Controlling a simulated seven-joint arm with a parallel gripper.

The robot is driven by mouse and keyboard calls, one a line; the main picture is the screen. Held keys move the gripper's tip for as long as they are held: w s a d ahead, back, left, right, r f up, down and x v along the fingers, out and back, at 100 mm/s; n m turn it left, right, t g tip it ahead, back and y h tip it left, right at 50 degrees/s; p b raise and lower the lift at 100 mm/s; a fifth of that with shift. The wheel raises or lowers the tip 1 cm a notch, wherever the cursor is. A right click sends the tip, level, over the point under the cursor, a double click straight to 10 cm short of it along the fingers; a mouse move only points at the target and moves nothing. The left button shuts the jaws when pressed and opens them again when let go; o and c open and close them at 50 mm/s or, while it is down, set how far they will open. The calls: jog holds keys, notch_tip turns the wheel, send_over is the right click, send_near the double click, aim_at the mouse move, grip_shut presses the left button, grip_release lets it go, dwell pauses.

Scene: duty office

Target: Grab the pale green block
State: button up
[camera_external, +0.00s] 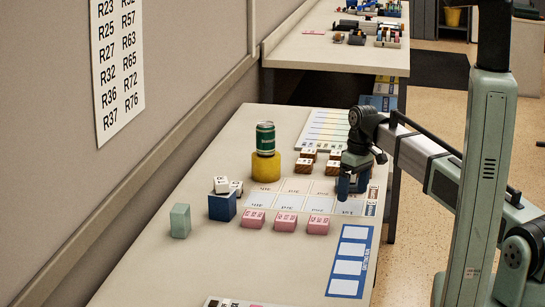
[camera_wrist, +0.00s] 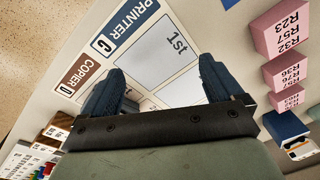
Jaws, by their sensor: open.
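The pale green block (camera_external: 180,221) stands upright at the left edge of the table, near the wall, in the external view. It does not show in the wrist view. My gripper (camera_external: 352,190) is above the right side of the table, over the printed mat, well to the right of the block. In the wrist view my gripper (camera_wrist: 160,85) has its two blue fingers spread wide with only the mat between them. It is open and empty.
A blue box (camera_external: 222,207) with white cubes stands just right of the green block. Several pink blocks (camera_external: 285,222) line the mat's near edge. A green can (camera_external: 265,137) stands on a yellow cylinder (camera_external: 266,167). The table front (camera_external: 240,265) is largely clear.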

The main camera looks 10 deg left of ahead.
jog(key=s+a+r+n+y, duration=0.1)
jog(key=s+a+r+n, duration=0.2)
jog(key=a, duration=0.7)
jog(key=s+a+r, duration=0.2)
jog(key=s+a, duration=0.3)
jog(key=a, duration=0.5)
jog(key=n+y, duration=0.2)
jog(key=n, duration=0.1)
send_near(182, 208)
jog(key=x, duration=0.5)
jog(key=shift+a+f, duration=0.2)
jog(key=shift+f, duration=0.15)
jog(key=shift+x, duration=3.2)
jog(key=shift+d, duration=0.1)
jog(key=shift+w, duration=0.1)
jog(key=shift+c, duration=0.2)
jog(key=shift+r+y, duration=0.1)
jog(key=shift+y, duration=0.2)
jog(key=c, duration=1.3)
jog(key=shift+r, duration=0.1)
